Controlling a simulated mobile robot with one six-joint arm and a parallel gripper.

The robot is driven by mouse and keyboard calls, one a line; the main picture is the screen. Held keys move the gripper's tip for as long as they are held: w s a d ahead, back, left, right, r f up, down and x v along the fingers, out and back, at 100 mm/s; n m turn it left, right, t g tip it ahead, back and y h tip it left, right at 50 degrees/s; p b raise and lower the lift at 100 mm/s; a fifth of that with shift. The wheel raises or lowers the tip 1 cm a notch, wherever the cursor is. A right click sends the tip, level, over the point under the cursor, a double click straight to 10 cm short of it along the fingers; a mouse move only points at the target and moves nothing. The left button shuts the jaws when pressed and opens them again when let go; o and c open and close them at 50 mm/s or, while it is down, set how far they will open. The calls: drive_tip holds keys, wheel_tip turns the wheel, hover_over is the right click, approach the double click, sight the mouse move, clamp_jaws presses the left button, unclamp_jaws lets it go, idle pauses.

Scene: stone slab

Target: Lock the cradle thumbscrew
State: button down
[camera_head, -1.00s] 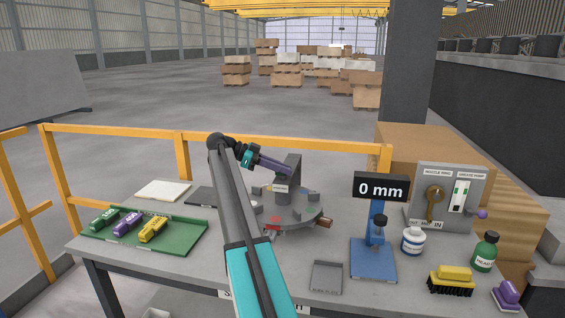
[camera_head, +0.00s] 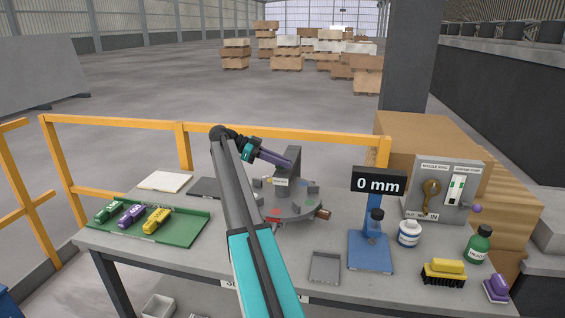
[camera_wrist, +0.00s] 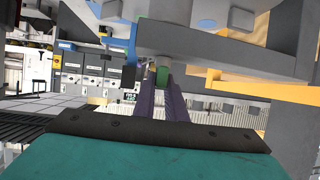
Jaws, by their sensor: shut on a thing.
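The grey cradle fixture stands on the stone slab bench, with a round base (camera_head: 290,212) and an upright post (camera_head: 293,180). My gripper (camera_head: 289,163), with long purple fingers, reaches to the top of the post from the left. In the wrist view the fingers (camera_wrist: 163,88) come together on a small green piece (camera_wrist: 163,76) just under a grey part of the fixture (camera_wrist: 200,45). I cannot tell for sure whether this green piece is the thumbscrew. The post and fingers hide its far side.
A green tray (camera_head: 190,232) with several coloured pieces lies left. A blue stand with a 0 mm display (camera_head: 379,187), a small grey tray (camera_head: 325,267), a white jar (camera_head: 409,234), a green bottle (camera_head: 479,245) and brushes stand right. A yellow rail (camera_head: 330,137) runs behind.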

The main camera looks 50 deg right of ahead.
drive_tip(key=shift+s+f, duration=0.1)
drive_tip(key=shift+f, duration=0.1)
drive_tip(key=c, duration=1.8)
unclamp_jaws()
drive_tip(key=shift+r, duration=0.1)
drive_tip(key=shift+w+r+p, duration=0.2)
drive_tip(key=shift+r+p, duration=0.05)
drive_tip(key=shift+p, duration=0.35)
